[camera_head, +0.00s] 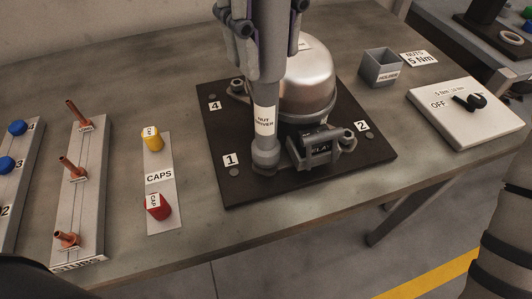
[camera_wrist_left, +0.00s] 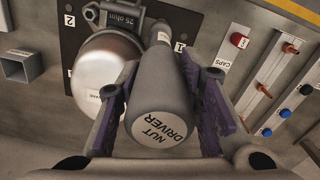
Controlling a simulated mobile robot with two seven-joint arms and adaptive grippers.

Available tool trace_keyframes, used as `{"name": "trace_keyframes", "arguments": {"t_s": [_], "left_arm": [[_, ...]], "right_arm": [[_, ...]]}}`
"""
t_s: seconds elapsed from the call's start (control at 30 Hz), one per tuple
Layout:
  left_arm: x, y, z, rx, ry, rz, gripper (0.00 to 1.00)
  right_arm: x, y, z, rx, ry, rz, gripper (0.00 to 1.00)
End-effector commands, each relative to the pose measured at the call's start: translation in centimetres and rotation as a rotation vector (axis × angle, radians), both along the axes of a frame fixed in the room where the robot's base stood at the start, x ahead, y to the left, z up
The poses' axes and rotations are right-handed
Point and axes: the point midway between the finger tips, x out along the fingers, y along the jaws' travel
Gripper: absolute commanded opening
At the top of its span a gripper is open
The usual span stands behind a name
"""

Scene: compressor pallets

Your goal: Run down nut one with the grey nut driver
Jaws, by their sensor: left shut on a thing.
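My left gripper (camera_head: 268,42) is shut on the grey nut driver (camera_head: 265,95) and holds it upright. The left wrist view shows the driver's labelled end (camera_wrist_left: 160,125) between the purple-padded fingers (camera_wrist_left: 168,100). The driver's lower end stands by the compressor's near-left foot, beside label 1 (camera_head: 231,160) on the dark base plate (camera_head: 235,190). That end hides nut one, and I cannot tell whether it is seated. The compressor (camera_head: 312,75) is a shiny dome with a relay box (camera_head: 318,150) at its front. My right gripper is not in view.
A grey holder (camera_head: 380,70) and a switch box (camera_head: 465,112) with its OFF label stand at right. The caps strip (camera_head: 160,190) with yellow and red caps, the copper stubs rack (camera_head: 82,200) and a blue-knobbed strip (camera_head: 15,185) lie at left. Bare table separates caps and plate.

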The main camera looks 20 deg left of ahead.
Motion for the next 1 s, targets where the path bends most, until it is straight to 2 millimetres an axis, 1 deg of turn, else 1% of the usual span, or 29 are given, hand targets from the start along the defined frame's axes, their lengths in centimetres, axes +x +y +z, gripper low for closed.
{"name": "trace_keyframes", "arguments": {"t_s": [1.0], "left_arm": [[-0.02,-0.01,-0.72,-0.001,0.001,0.000,0.00]], "right_arm": [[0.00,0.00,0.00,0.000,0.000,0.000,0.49]]}}
